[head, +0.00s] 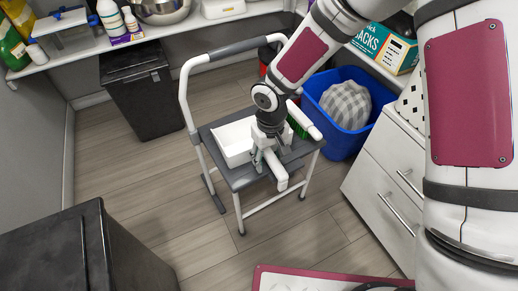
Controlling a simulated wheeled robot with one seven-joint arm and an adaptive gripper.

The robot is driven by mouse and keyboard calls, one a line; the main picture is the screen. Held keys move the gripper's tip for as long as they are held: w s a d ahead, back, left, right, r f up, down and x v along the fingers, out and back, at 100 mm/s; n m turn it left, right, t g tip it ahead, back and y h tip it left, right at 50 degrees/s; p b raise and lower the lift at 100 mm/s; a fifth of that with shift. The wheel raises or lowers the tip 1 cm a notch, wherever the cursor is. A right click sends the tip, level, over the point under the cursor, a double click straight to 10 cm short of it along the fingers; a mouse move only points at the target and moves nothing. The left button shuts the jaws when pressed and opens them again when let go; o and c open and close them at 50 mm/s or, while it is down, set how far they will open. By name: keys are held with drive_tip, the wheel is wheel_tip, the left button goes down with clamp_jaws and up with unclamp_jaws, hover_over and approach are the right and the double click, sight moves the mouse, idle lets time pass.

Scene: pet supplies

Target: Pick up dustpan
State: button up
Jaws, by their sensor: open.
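A white open pan, which looks like the dustpan (232,142), lies on the grey top of a step stool (246,178). My gripper (262,158) points down at the right side of the pan, over the stool. It is open, with its fingers close to the pan's edge and a white rounded bar (275,172). I cannot tell whether the bar is the dustpan's handle, or whether the fingers touch it. The gripper and wrist hide part of the pan's right side.
A dark bin (143,95) stands behind left and a black box-shaped thing (80,255) at front left. A blue bin (338,140) and white drawers (385,180) stand at right. Something with green bristles (298,127) is behind my wrist. The floor left of the stool is clear.

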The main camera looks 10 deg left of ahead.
drive_tip(key=shift+r, duration=0.1)
clamp_jaws()
